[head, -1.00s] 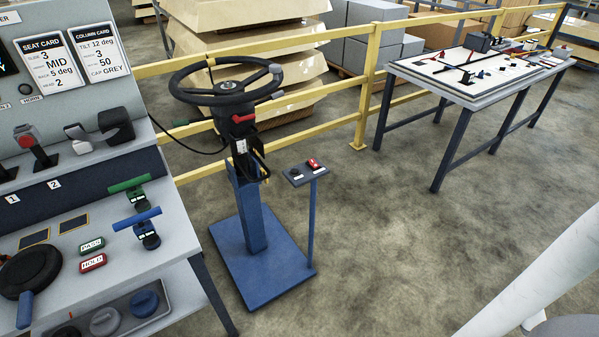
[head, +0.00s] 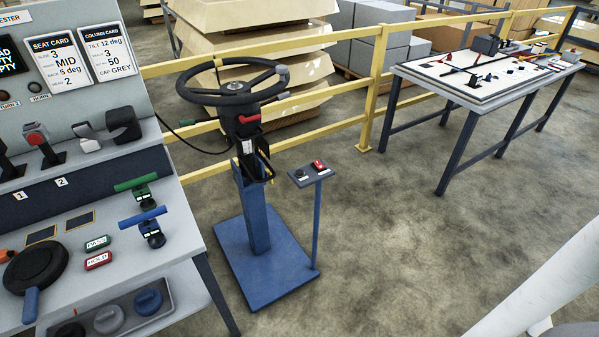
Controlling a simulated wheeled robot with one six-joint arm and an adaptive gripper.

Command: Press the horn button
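A small round dark fitting (head: 36,87) with the label HORN under it sits on the sloped tester panel (head: 98,100) at the left of the head view. The steering wheel (head: 186,91) stands on a blue column (head: 257,220) at centre left, with a silver round hub (head: 233,86) in its middle. A small post-mounted box (head: 309,176) beside the column carries a dark round part (head: 300,173) and a red part (head: 318,165). Which of these is the horn button beyond the label, I cannot tell. My gripper is not in view; only my pale arm shows at lower right.
The grey bench (head: 185,235) at left holds levers and a black round pad (head: 33,265). A yellow rail (head: 367,100) runs behind the column. A worktable (head: 420,78) stands at the back right. The floor (head: 400,230) between is clear.

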